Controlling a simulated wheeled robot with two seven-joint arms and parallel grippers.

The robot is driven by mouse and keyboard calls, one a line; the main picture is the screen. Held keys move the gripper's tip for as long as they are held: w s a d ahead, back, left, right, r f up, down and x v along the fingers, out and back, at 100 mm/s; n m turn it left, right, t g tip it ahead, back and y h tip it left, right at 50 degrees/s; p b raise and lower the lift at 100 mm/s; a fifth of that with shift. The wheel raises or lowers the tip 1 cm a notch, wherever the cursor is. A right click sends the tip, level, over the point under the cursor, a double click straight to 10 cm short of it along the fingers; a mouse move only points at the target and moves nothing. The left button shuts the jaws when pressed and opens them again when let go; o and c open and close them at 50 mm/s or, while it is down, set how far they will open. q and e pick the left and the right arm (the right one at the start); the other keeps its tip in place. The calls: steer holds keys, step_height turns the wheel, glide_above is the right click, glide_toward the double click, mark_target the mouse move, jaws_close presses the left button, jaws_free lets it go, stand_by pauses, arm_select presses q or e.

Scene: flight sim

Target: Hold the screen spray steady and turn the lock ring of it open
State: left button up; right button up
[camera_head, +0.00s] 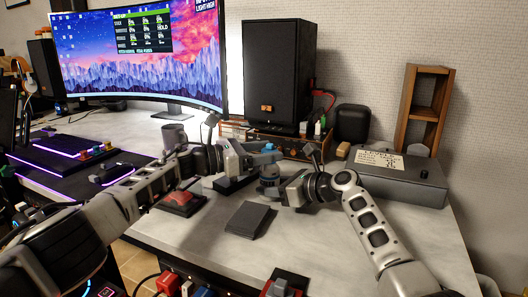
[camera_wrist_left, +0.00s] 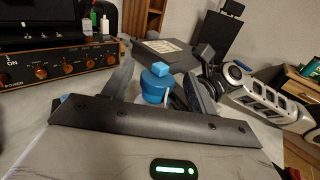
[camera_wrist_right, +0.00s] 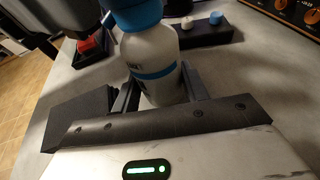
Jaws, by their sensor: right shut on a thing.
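The screen spray (camera_wrist_right: 155,70) is a white bottle with a blue band and a blue top, standing upright on the desk in the right wrist view. My right gripper (camera_head: 277,187) is shut on its body, one finger on each side. In the left wrist view its blue top (camera_wrist_left: 155,86) lies between the spread fingers of my left gripper (camera_head: 252,156). These fingers look apart from the top, with gaps on both sides. In the head view the blue top (camera_head: 268,148) shows just beyond the left gripper; most of the bottle is hidden by the grippers.
A red button box (camera_head: 181,200) and a dark wedge-shaped block (camera_head: 249,220) stand in front of the grippers. A grey box (camera_head: 390,178) lies to the right. A speaker (camera_head: 277,75) and an amplifier with knobs (camera_wrist_left: 60,65) are behind. The front right desk is clear.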

arm_select(q)
steer(key=shift+a, duration=0.15)
steer(key=v, duration=1.1)
steer(key=shift+s+a, duration=0.2)
steer(key=shift+a, duration=0.15)
steer(key=w+d+r+n+t+y, duration=0.2)
steer(key=d+n+t+y, duration=0.25)
steer(key=d+t, duration=0.45)
steer(key=s+d+f+n+t+y, duration=0.2)
steer(key=s+n+y, duration=0.6)
steer(key=y, duration=0.2)
steer(key=w, duration=0.3)
steer(key=w+d, duration=0.1)
steer(key=w, duration=0.7)
steer(key=shift+w+d, duration=0.15)
steer(key=shift+d, duration=0.1)
